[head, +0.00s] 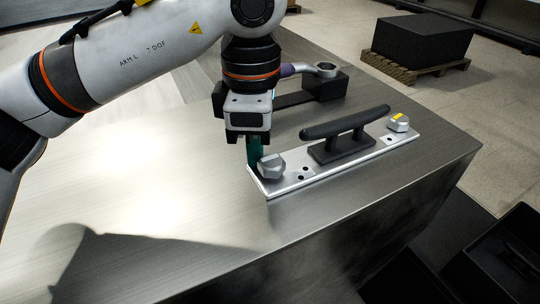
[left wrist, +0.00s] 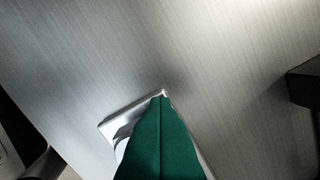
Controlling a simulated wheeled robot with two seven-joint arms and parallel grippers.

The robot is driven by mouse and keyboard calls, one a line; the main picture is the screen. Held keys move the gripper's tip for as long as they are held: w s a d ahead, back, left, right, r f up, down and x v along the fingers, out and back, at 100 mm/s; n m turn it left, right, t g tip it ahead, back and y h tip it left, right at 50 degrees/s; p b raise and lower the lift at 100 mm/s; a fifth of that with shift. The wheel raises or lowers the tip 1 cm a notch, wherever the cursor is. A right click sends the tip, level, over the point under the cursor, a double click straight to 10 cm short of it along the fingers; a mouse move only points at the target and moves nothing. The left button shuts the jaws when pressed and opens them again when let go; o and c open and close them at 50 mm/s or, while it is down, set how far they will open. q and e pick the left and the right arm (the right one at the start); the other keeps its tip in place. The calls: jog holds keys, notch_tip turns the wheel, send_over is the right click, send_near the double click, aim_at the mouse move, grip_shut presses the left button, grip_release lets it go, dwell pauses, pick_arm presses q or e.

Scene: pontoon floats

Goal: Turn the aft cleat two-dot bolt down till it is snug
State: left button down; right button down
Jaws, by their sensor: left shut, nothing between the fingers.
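The silver cleat plate (head: 325,167) lies on the metal bench with a black cleat (head: 345,130) at its middle. A grey hex-headed bolt (head: 271,166) stands at the plate's near left end, beside two dark dots (head: 302,172). A second bolt (head: 398,124), with a yellow mark on top, stands at the far right end by a single dot. My left gripper (head: 254,163) points down, its green fingers shut and empty, just left of the two-dot bolt. Whether they touch it I cannot tell. In the left wrist view the fingers (left wrist: 161,105) cover part of the plate's corner (left wrist: 118,118).
A ring-ended wrench (head: 318,70) with a purple grip rests on a black holder (head: 325,87) behind the cleat. The bench's front left is clear. A dark open bin (head: 500,262) is on the floor at lower right. A black block (head: 423,38) sits on a pallet behind.

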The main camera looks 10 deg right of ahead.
pick_arm(q)
jog(key=m, duration=0.3)
jog(key=shift+s+d+f, duration=0.1)
jog(key=shift+s, duration=0.25)
jog(key=shift+m, duration=0.5)
pick_arm(e)
jog(key=shift+w+d+r, duration=0.25)
jog(key=shift+w+d, duration=0.3)
jog(key=shift+w, duration=0.15)
